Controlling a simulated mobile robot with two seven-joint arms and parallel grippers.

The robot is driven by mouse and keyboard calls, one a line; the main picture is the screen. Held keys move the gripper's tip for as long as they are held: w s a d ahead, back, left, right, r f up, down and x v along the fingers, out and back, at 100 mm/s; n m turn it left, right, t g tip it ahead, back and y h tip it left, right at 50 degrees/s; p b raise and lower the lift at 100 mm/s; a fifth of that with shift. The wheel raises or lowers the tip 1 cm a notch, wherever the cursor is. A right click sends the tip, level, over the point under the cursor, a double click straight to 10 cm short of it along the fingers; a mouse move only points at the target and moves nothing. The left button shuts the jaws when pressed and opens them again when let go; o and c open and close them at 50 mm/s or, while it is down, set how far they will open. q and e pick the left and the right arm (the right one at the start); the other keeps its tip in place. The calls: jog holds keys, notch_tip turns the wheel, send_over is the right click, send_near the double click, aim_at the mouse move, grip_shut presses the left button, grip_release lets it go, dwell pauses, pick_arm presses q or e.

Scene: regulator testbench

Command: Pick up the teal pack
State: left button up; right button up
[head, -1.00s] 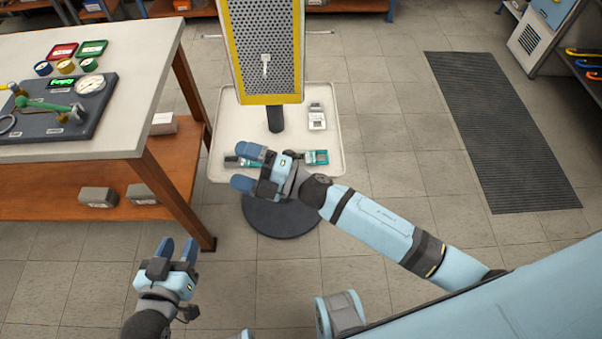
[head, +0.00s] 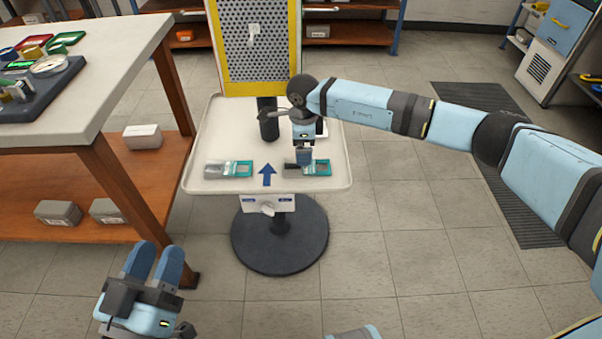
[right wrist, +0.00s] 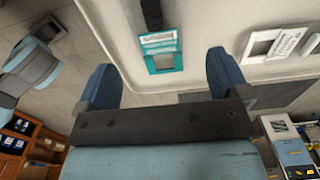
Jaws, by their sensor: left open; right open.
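Two packs with teal parts lie flat on the pale tray (head: 335,178), a left teal pack (head: 229,169) and a right teal pack (head: 320,168). My right gripper (head: 304,160) points down at the right pack and hides part of it. In the right wrist view a teal pack (right wrist: 162,52) with a grey window lies between the two spread blue fingers of my right gripper (right wrist: 160,75); I cannot tell whether they touch it. My left gripper (head: 154,262) is open and empty, low at the left, away from the tray.
A perforated yellow-framed panel (head: 253,45) stands on a dark post behind the packs. A pale device (right wrist: 272,44) lies beside the teal pack in the right wrist view. A workbench (head: 110,75) stands at the left. Open floor (head: 380,250) lies right of the round base.

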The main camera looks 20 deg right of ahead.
jog(key=f, duration=0.2)
jog(key=f+b, duration=0.1)
jog(key=f, duration=0.1)
jog(key=f+b, duration=0.1)
jog(key=f, duration=0.1)
jog(key=shift+a+f, duration=0.35)
jog(key=shift+f, duration=0.05)
pick_arm(q)
jog(key=shift+g, duration=0.8)
jog(key=f, duration=0.4)
jog(key=shift+w+d, duration=0.2)
pick_arm(e)
jog(key=c, duration=1)
